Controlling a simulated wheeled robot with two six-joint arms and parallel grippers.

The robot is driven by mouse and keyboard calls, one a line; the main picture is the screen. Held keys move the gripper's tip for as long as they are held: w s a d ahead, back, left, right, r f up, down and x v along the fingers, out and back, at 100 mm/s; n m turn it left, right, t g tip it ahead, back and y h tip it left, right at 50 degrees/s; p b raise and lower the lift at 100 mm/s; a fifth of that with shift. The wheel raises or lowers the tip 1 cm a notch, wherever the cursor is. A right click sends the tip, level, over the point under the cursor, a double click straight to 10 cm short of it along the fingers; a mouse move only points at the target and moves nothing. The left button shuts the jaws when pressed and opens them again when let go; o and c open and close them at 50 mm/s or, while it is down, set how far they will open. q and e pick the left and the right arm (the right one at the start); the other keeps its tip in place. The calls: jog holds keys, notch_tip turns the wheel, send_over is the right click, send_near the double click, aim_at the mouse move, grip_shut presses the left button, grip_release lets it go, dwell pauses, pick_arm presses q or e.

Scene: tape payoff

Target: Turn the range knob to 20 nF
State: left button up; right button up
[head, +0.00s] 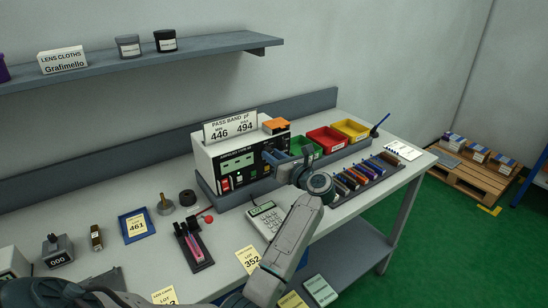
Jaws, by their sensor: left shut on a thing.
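The meter (213,154) is a white box with a dark front panel, standing on a grey base on the bench. My left gripper (270,156) reaches the right part of its front panel. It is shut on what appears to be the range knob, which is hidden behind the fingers. The knob's pointer and range marks cannot be read from here. A small green display (232,163) shows on the panel, too small to read. A pass band card (230,126) reading 446 and 494 stands on top of the meter. My right gripper is not in view.
Green, red (326,140) and yellow bins stand right of the meter. A rack of coloured parts (366,178) lies in front of them. A calculator-like keypad (266,219) sits below my left wrist. A tape holder (193,246) and tray 461 (124,231) stand at left.

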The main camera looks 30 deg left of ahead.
pick_arm(q)
jog(key=shift+m+t+p, duration=0.5)
jog(key=shift+m+p, duration=1.2)
jog(key=shift+m, duration=3.1)
jog(key=shift+f, duration=0.1)
jog(key=o, duration=1)
jog(key=shift+s+d, duration=0.1)
